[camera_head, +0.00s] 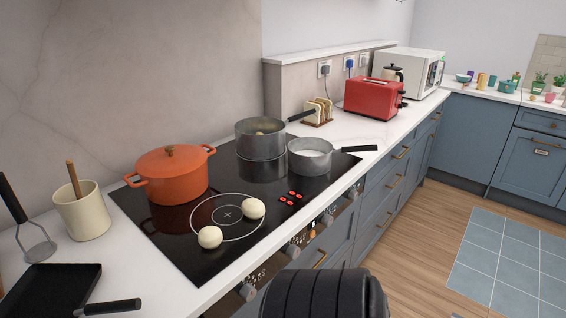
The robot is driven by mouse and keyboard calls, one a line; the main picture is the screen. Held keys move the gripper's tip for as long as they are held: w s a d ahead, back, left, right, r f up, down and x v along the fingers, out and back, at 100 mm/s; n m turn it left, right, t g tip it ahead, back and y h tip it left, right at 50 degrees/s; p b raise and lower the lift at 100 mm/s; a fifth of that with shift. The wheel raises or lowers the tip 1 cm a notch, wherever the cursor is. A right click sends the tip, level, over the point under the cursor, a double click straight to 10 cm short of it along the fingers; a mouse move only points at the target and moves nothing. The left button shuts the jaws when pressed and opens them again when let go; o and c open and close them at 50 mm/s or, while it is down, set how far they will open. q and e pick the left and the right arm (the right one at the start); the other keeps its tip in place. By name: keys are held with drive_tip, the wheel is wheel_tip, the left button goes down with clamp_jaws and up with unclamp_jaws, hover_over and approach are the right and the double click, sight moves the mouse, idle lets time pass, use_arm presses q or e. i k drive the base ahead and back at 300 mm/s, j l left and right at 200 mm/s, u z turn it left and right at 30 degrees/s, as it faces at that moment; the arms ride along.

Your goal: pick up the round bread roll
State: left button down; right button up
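Two round, pale rolls or dough balls lie on the black hob. One roll (253,208) is on the right side of the marked cooking ring, and the other roll (210,237) is at its front left edge. They are apart, and I cannot tell which one the task means. Neither of my grippers is in view, so nothing of mine is seen touching the rolls.
An orange lidded pot (172,178) stands behind the rolls on the hob (180,240). A grey pot (260,140) and a saucepan (310,158) stand at its far end. A black pan (50,290) is at the near left. A red toaster (371,97) stands beyond.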

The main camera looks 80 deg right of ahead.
sight(210, 237)
drive_tip(key=z, duration=1.8)
